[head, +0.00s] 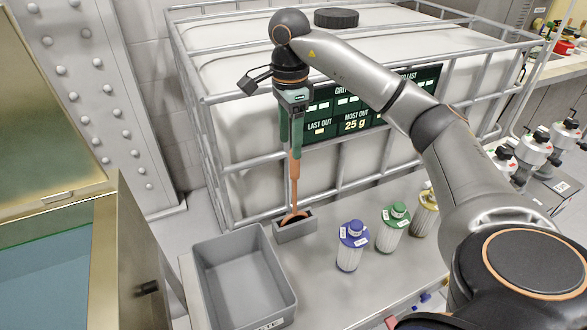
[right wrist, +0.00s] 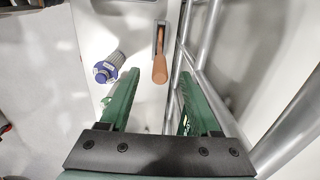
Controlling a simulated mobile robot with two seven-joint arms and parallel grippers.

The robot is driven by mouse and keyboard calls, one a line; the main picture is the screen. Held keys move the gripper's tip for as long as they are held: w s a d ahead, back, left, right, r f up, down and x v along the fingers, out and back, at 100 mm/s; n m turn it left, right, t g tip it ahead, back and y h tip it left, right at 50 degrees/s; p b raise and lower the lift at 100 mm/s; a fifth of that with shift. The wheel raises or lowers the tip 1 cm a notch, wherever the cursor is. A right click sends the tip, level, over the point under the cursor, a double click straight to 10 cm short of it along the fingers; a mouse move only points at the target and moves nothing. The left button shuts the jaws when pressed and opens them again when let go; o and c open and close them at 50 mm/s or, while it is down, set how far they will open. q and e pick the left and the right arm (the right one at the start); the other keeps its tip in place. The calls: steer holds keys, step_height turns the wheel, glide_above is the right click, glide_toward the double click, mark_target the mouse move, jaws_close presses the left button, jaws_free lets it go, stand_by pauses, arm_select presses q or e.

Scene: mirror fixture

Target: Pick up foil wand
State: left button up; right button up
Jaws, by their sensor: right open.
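The foil wand (head: 294,185), copper-brown with a slim shaft and a wider lower end, stands upright in a small grey holder (head: 296,230) on the bench. My right gripper (head: 292,152) points down over the wand from above, its green fingers reaching about the top of the handle. In the right wrist view, the wand's handle (right wrist: 160,68) shows between the spread green fingertips (right wrist: 160,80), with a gap on each side. The right gripper is open and holds nothing. My left gripper is not in view.
An empty grey bin (head: 240,262) stands left of the holder. Bottles with blue (head: 353,235), green (head: 396,215) and yellow (head: 427,205) caps stand to the right. A caged white tank (head: 245,170) with a dark display (head: 405,95) rises close behind the wand.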

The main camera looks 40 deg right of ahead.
mark_target(295, 163)
step_height(295, 163, down, 2)
steer(key=f, duration=0.2)
steer(key=d+f, duration=0.1)
steer(key=f, duration=0.1)
steer(key=shift+s+f+p, duration=0.2)
steer(key=shift+f+p, duration=0.1)
steer(key=shift+f, duration=0.35)
steer(key=shift+c, duration=0.2)
jaws_close()
stand_by(0.7)
